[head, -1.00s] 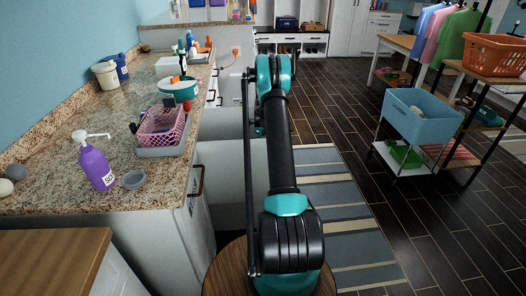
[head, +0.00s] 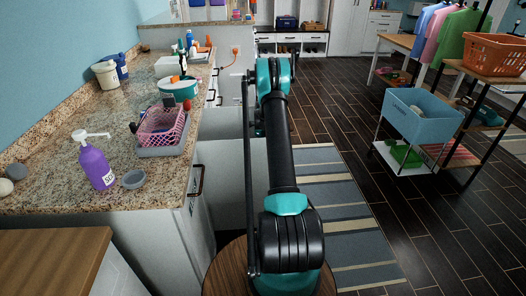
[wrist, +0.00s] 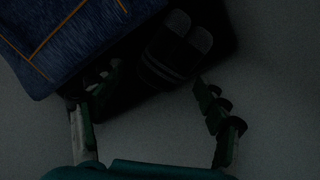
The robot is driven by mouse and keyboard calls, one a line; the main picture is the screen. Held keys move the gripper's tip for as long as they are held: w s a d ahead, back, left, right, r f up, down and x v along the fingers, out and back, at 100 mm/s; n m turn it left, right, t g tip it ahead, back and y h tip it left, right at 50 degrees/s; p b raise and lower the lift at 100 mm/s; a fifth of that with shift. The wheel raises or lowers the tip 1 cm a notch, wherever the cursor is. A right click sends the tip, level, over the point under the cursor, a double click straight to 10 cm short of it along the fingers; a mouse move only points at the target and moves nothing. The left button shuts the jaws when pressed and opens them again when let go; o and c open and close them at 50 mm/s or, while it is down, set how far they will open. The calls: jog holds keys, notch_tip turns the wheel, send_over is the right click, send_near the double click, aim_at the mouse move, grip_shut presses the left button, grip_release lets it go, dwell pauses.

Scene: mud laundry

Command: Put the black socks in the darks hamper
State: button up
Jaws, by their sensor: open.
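The black socks (wrist: 168,62) show in the dim wrist view as a dark bundle with grey ends and grey stripes. They lie at the upper middle, beside folded dark blue denim (wrist: 75,35). My gripper (wrist: 155,82) is open, with one finger left and one finger right, below the socks in the picture. The space between the fingertips is empty; whether either fingertip touches anything is too dark to tell. In the head view my arm hides the gripper, and the socks do not show. I cannot tell which container is the darks hamper.
A blue bin (head: 422,117) with an unreadable label stands on a cart at right, near an orange basket (head: 494,54). The counter at left holds a pink basket (head: 162,128) and a purple pump bottle (head: 95,166). A striped rug (head: 350,215) lies on open floor.

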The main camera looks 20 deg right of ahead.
notch_tip(320, 180, up, 12)
dwell(0.5)
jog(key=shift+r, duration=0.1)
